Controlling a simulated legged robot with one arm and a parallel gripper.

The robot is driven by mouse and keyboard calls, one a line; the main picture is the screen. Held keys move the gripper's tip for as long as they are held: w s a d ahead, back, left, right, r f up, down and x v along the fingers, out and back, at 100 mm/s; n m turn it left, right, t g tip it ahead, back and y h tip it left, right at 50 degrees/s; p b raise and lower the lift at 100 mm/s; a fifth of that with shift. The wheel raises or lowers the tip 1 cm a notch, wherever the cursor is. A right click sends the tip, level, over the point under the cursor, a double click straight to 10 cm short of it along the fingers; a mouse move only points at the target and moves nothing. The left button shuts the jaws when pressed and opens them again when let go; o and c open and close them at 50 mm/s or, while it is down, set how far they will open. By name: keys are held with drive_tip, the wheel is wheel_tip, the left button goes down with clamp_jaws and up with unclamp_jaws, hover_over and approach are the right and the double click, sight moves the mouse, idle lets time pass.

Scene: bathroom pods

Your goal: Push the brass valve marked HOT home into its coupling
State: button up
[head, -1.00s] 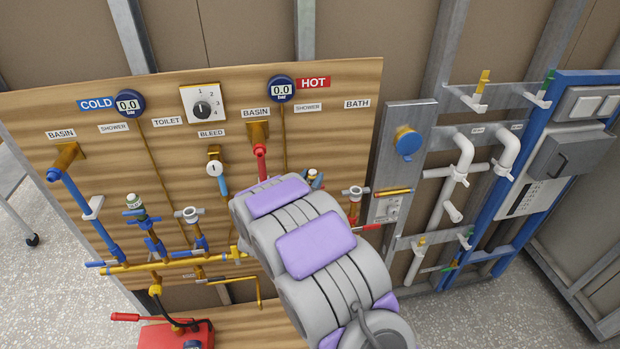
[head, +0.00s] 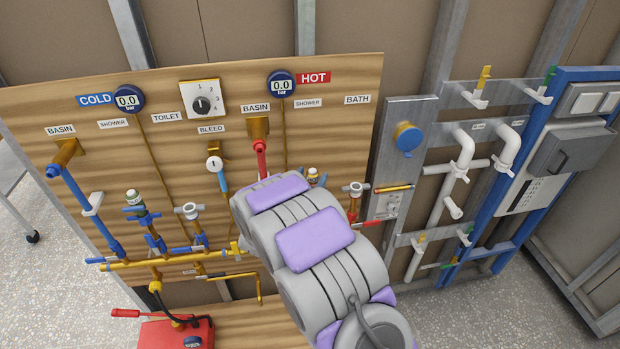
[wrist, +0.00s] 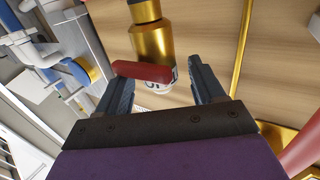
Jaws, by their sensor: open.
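The brass valve (wrist: 152,42) stands in the upper middle of the wrist view, with a red lever (wrist: 142,72) across it and a white label (wrist: 160,86) whose lettering shows only in part. My gripper (wrist: 160,72) is open, one finger on each side of the valve's labelled end, with visible gaps. In the head view the top of a brass valve (head: 313,175) shows just past my arm, which hides its lower part and my gripper.
The wooden panel (head: 340,130) carries gauges, the blue COLD pipes (head: 90,215), a red basin pipe (head: 261,160) and a neighbouring valve (head: 355,190) right of my arm. A red pipe (wrist: 302,150) and a thin brass pipe (wrist: 240,50) flank the gripper's right side.

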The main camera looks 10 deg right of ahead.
drive_tip(key=p+v, duration=0.1)
drive_tip(key=v, duration=1.6)
drive_tip(key=shift+a, duration=0.2)
drive_tip(key=shift+s, duration=0.15)
